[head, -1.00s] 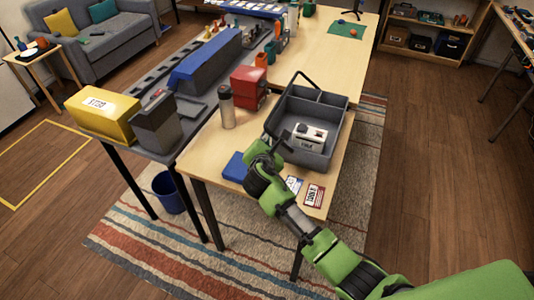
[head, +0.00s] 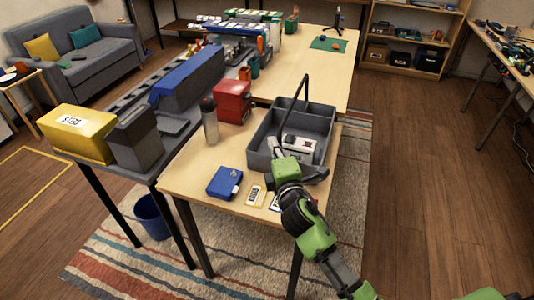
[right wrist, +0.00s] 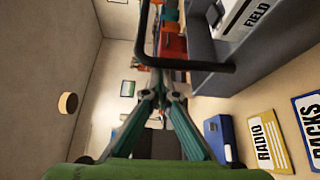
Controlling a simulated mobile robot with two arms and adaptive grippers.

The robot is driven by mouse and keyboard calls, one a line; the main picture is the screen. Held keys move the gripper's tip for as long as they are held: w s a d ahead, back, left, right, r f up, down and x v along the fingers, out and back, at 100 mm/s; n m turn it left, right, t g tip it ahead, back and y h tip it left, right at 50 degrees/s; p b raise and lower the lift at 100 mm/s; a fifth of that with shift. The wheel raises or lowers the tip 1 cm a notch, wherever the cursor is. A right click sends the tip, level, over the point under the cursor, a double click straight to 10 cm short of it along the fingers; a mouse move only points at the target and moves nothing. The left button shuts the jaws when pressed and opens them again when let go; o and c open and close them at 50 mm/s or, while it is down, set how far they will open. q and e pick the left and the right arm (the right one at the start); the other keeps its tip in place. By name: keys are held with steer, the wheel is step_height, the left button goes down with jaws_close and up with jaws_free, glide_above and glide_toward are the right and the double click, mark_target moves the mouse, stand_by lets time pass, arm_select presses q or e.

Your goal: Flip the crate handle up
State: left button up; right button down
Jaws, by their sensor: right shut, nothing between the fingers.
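The grey crate (head: 257,160) stands on the near end of the wooden table. Its thin black handle (head: 292,104) stands steeply up above the crate, and its bar also crosses the right wrist view (right wrist: 190,66). My left gripper is out of view.
A white box labelled FIELD (head: 299,144) is in the crate. A blue box (head: 224,183) and label cards (head: 255,196) lie in front. A bottle (head: 209,122) and a red box (head: 232,101) stand to the left. The far tabletop is mostly clear.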

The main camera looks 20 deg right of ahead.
arm_select(q)
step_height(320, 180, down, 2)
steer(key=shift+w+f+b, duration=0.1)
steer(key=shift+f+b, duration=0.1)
steer(key=shift+b, duration=0.65)
arm_select(e)
steer(key=shift+s+d+m+t, duration=0.35)
steer(key=shift+d+m, duration=0.1)
steer(key=shift+m, duration=0.25)
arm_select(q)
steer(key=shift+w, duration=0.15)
arm_select(e)
steer(key=shift+r, duration=0.1)
